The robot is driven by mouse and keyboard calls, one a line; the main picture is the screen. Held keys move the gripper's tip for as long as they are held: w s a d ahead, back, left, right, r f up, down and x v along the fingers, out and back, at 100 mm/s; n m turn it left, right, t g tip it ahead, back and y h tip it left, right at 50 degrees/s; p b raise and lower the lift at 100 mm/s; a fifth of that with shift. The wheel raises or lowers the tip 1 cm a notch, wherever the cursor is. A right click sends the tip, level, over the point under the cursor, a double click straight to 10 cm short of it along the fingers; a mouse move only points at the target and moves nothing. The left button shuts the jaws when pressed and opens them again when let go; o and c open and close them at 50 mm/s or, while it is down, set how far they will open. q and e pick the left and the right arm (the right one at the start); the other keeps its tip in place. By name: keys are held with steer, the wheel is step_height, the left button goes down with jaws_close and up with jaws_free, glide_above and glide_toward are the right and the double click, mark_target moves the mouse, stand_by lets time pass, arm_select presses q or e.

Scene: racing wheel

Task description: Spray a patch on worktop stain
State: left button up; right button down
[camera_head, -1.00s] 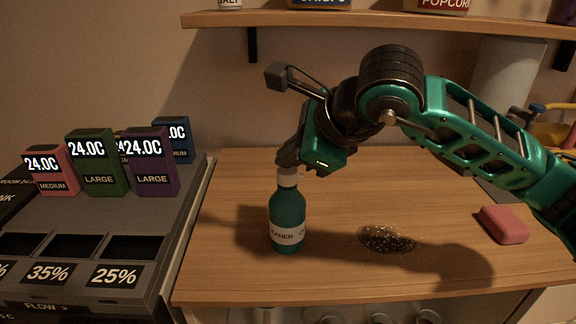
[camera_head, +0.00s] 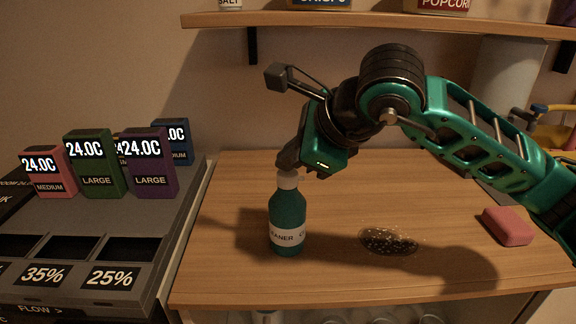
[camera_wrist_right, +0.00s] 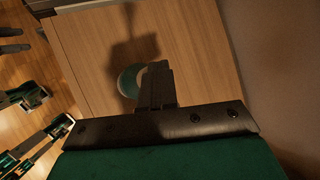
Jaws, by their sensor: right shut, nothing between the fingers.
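A teal cleaner bottle (camera_head: 287,216) with a white label and pale cap stands upright on the wooden worktop (camera_head: 330,280). A dark speckled stain (camera_head: 388,241) lies to its right on the worktop. My right gripper (camera_head: 288,166) points down at the top of the bottle and is shut, with nothing between its fingers. Its fingertips hide part of the bottle's top; whether they touch it I cannot tell. In the right wrist view, the bottle (camera_wrist_right: 128,82) shows from above, partly hidden by the shut fingers (camera_wrist_right: 157,72). My left gripper is not seen in the head view.
A pink sponge-like block (camera_head: 507,226) lies at the right of the worktop. A grey dispenser unit (camera_head: 135,250) with several coloured boxes stands to the left. A shelf (camera_head: 380,20) runs above. The worktop between bottle and back wall is clear.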

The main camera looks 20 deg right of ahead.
mark_target(291, 175)
steer(key=shift+r, duration=0.35)
steer(key=shift+r+p, duration=1.55)
steer(key=shift+r, duration=1.4)
